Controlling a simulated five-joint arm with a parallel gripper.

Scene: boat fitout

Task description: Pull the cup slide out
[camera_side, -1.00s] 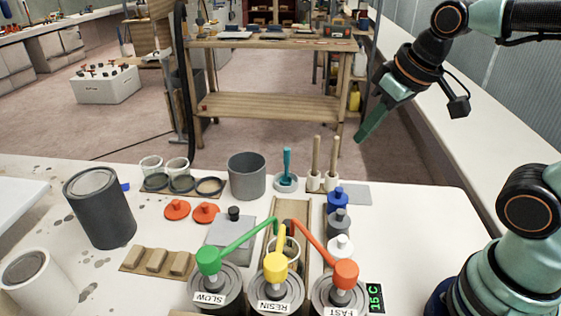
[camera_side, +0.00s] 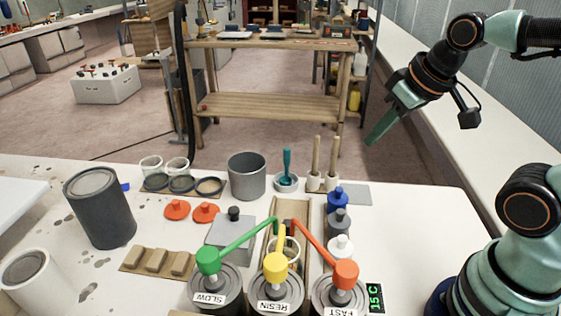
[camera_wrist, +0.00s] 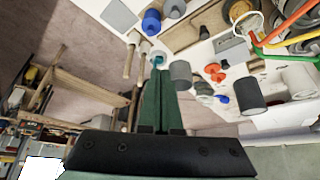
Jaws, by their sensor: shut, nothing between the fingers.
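The cup slide (camera_side: 303,205) is a wooden channel on the white bench, running back from between the pump cans. The wooden slide also shows at the top of the wrist view (camera_wrist: 208,22). My gripper (camera_side: 369,143) is shut and empty, raised behind and to the right of the slide, well apart from it. Its green fingers show close together in the wrist view (camera_wrist: 156,82).
Green-, yellow- and red-topped pumps (camera_side: 345,272) crowd the slide's front. Blue, grey and white knobbed weights (camera_side: 339,222) line its right side. Upright wooden-handled tools (camera_side: 316,165) and a grey pot (camera_side: 247,177) stand behind.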

